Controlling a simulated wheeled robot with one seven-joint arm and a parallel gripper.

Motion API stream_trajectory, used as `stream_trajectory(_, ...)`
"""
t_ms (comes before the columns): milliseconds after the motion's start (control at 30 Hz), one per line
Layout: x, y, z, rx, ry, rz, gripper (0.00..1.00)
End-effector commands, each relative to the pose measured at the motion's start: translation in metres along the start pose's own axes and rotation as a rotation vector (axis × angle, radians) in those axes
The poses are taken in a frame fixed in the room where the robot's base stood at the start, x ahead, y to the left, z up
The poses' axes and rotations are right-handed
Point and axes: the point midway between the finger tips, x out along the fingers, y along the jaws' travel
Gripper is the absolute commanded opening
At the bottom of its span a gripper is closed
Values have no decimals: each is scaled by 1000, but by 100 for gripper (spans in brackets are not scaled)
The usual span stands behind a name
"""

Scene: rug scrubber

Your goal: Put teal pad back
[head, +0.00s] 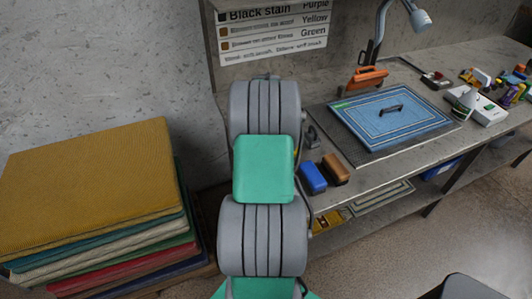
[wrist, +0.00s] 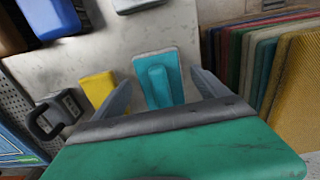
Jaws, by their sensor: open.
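The teal pad (wrist: 168,60), a block with a raised rounded teal grip, shows in the wrist view on the light grey bench top. My gripper (wrist: 160,77) is open, with one grey finger on each side of the pad's near part in the picture. I cannot tell whether the fingers touch it or are still above it. In the head view my arm hides both the gripper and the teal pad.
A yellow pad (wrist: 98,88) is close beside the left finger. A blue pad (head: 312,178) and a brown pad (head: 335,169) lie near the bench edge. A blue rug (head: 400,135) lies on the bench. Stacked rugs (head: 85,175) stand left. A sign (head: 270,35) hangs above.

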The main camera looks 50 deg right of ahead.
Motion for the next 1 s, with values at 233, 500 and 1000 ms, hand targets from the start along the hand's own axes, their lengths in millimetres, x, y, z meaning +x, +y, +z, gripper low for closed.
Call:
stream_trajectory(233, -7, 0, -1, 0, 2, 1, 85)
stream_trajectory(500, -68, 1, -1, 0, 6, 3, 85)
stream_trajectory(1000, -134, -36, -1, -45, 20, 6, 85)
